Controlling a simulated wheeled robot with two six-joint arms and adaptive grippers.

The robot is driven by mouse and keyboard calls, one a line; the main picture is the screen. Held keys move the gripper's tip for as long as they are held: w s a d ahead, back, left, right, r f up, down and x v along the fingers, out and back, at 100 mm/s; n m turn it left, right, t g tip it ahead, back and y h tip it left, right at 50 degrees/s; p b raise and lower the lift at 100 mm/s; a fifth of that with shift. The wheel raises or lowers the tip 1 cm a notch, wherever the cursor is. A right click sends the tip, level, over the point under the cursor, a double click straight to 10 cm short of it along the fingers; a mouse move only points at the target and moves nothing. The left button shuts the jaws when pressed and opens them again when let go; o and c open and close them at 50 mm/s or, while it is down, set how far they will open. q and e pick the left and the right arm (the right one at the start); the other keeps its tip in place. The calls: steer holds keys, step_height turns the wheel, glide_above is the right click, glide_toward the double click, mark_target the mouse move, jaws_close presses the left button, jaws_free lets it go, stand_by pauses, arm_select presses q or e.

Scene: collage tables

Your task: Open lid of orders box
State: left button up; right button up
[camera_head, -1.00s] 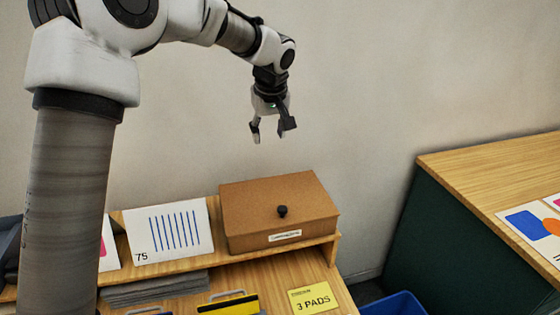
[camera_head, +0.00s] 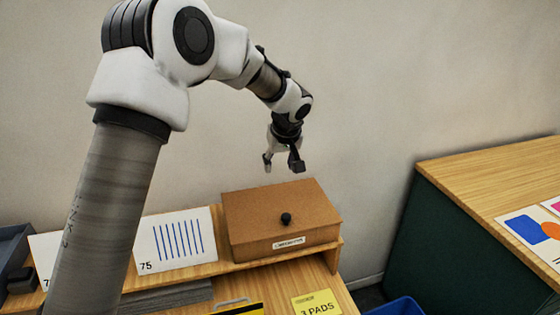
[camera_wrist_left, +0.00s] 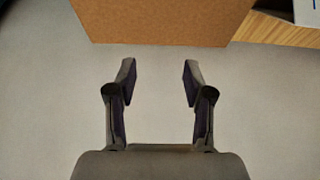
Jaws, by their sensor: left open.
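The orders box (camera_head: 262,218) is a brown box with a closed lid. It stands on a raised wooden shelf (camera_head: 205,268). A black knob (camera_head: 286,218) sits on the lid near its front edge, and a small white label (camera_head: 289,242) is on the front face. My left gripper (camera_head: 282,168) is open and empty, above and behind the box's back edge, pointing down. In the left wrist view the open fingers (camera_wrist_left: 158,75) are apart, with the box's brown surface (camera_wrist_left: 160,20) beyond them at the top. My right gripper is not in view.
A white card marked 75 (camera_head: 176,240) leans left of the box. A yellow 3 PADS card (camera_head: 317,304) lies in front. A wall is close behind the box. Another wooden table (camera_head: 490,165) stands at right, with a blue bin (camera_head: 397,307) on the floor.

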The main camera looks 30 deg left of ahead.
arm_select(q)
steer(key=c, duration=0.8)
steer(key=shift+s, duration=0.1)
jaws_close()
steer(key=o, duration=0.8)
jaws_free()
steer(key=shift+r, duration=0.1)
steer(key=v, duration=1.2)
